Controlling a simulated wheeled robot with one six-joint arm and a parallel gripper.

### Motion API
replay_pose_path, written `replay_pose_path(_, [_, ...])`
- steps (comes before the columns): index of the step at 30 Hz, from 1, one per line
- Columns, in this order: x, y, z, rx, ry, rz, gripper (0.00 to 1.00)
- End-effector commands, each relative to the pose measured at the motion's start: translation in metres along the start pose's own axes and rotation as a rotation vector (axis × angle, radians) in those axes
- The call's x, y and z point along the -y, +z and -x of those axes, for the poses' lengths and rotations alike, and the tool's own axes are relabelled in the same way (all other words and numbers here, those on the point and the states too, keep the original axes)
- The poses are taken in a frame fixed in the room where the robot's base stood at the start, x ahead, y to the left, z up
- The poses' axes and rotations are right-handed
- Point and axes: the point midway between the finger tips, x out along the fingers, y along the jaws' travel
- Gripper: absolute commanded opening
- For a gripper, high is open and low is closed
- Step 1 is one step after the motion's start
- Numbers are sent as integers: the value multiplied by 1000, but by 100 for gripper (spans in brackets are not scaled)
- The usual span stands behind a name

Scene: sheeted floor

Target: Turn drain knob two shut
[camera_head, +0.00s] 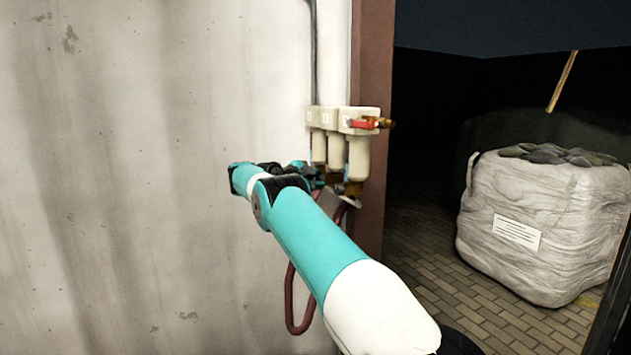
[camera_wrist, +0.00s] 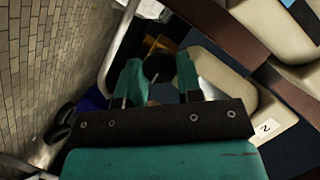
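A row of three cream filter units (camera_head: 342,120) is fixed to the wall by the doorway, with bowls hanging below. In the wrist view, the filter with a "2" label (camera_wrist: 265,128) is at the right. A dark round knob (camera_wrist: 158,68) lies between the two teal fingertips of my gripper (camera_wrist: 160,76). The fingers are apart, one on each side of the knob; I cannot tell whether they press on it. In the head view my gripper (camera_head: 318,176) is at the bottom of the bowls, and the arm hides the knobs there.
A red-handled valve (camera_head: 365,124) is on the right filter. A dark red hose (camera_head: 290,300) loops below my arm. A brown door frame (camera_head: 371,70) stands just right of the filters. Beyond it are a brick floor (camera_head: 430,255) and a large wrapped sack (camera_head: 540,220).

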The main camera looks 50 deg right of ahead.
Motion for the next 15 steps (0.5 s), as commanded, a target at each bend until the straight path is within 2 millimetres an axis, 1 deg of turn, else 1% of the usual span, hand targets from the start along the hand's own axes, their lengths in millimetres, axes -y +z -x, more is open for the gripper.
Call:
replay_pose_path(8, [6, -4, 2, -2, 22, 50, 10])
replay_pose_path(15, [4, -2, 1, 0, 49, 116, 10])
